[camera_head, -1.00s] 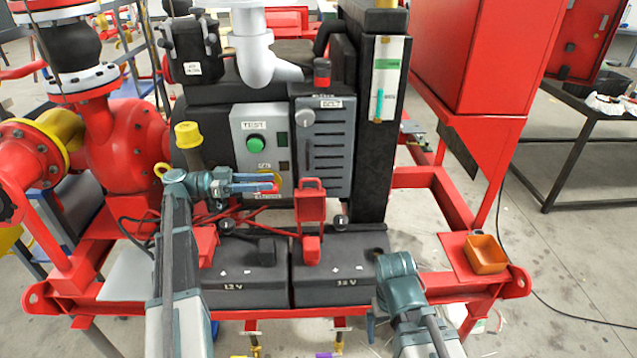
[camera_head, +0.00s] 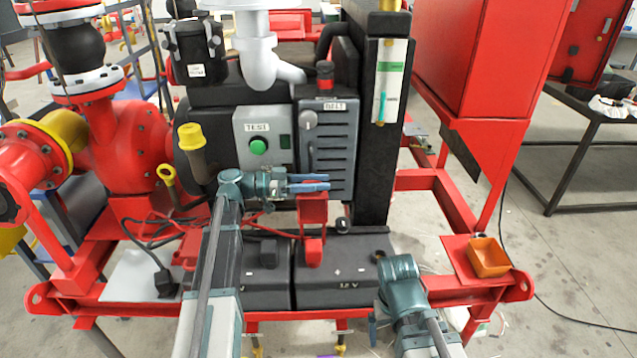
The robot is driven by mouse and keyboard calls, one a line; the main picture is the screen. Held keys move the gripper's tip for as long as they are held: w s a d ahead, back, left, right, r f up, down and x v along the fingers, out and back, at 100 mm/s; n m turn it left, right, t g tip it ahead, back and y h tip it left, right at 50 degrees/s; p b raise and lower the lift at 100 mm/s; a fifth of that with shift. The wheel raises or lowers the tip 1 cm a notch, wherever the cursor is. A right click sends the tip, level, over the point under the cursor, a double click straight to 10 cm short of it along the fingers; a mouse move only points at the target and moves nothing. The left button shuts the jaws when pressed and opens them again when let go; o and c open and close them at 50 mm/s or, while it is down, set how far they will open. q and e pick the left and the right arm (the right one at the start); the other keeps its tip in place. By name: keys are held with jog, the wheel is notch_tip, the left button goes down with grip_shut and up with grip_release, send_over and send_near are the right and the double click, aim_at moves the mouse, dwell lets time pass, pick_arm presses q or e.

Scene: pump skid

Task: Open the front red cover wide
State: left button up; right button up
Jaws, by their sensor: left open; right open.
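A red cover (camera_head: 312,208) stands raised above the right-hand black battery (camera_head: 345,272), with a smaller red piece (camera_head: 314,252) below it on the battery top. Another red part (camera_head: 187,250) shows at the left battery (camera_head: 265,285), partly hidden by my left arm. My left gripper (camera_head: 326,182) is open, its two blue fingers pointing right across the raised cover's upper edge. I cannot tell whether they touch it. My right gripper (camera_head: 372,328) is open, low in front of the right battery, with its fingers mostly hidden by its own wrist.
Behind the batteries stand a grey box with a green test button (camera_head: 258,146) and a slotted belt guard (camera_head: 326,150). A yellow-capped pipe (camera_head: 190,140) rises at left. An orange bin (camera_head: 488,257) sits on the right of the red frame (camera_head: 440,282). A black plug (camera_head: 165,283) lies at left.

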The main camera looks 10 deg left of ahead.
pick_arm(q)
grip_shut()
dwell(0.3)
dwell(1.2)
